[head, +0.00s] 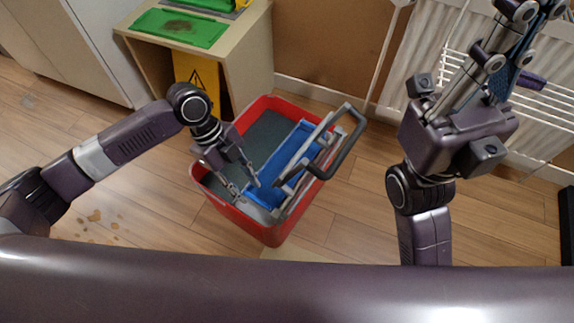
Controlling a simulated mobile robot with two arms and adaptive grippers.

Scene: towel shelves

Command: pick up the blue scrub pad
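A dark blue, speckled flat pad, which looks like the blue scrub pad (508,78), shows at the upper right between the fingers of my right gripper (532,12). The gripper points up and away from me, with the pad seemingly pinched in it. Part of the pad is hidden by the fingers, and its far end is near the top edge of the view. My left gripper (247,190) points down into the red bucket (256,228). Its two fingers are spread apart, with nothing seen between them.
The red bucket holds a blue tray (268,168) and a grey handled frame (345,150). A white drying rack (545,105) is at right. Brown spots (95,215) mark the floor.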

